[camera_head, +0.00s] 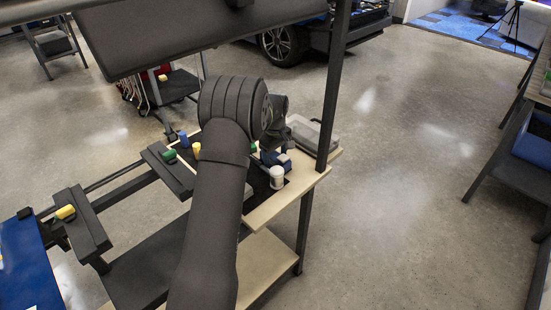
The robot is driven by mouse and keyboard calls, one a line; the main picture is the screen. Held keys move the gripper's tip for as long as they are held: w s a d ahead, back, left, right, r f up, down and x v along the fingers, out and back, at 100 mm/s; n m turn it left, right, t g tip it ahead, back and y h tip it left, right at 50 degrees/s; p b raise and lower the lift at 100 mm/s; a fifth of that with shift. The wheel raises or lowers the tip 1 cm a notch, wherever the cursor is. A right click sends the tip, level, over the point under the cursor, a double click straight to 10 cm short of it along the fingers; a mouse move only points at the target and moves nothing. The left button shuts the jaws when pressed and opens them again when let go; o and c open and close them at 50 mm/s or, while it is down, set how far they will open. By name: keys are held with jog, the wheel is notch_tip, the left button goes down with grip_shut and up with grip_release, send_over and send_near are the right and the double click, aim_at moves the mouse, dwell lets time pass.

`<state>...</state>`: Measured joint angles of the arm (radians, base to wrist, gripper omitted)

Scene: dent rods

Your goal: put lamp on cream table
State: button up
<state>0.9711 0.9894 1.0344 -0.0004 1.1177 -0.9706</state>
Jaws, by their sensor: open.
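The cream table (262,213) has a pale wooden top with a dark inset area, and my arm covers part of it. My gripper (275,155) is low over the right part of this top, behind my arm's large dark joint. It is open, but its fingers are small and hard to make out against the dark things there. A white cylinder (277,178) stands upright just in front of it; I cannot tell whether they touch. I cannot pick out a lamp for certain; it may be hidden behind my arm.
Yellow, green and blue small pieces, such as a blue cylinder (183,139), are left of my arm. A grey case (313,134) lies at the table's back right. A dark post (333,85) rises at the right edge. The floor (410,190) right of it is clear.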

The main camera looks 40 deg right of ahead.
aim_at(275, 155)
notch_tip(275, 155, up, 11)
dwell(0.3)
jog(key=shift+r, duration=0.1)
notch_tip(275, 155, down, 12)
jog(key=shift+r, duration=0.1)
jog(key=shift+d+r, duration=0.1)
jog(key=shift+r, duration=1.6)
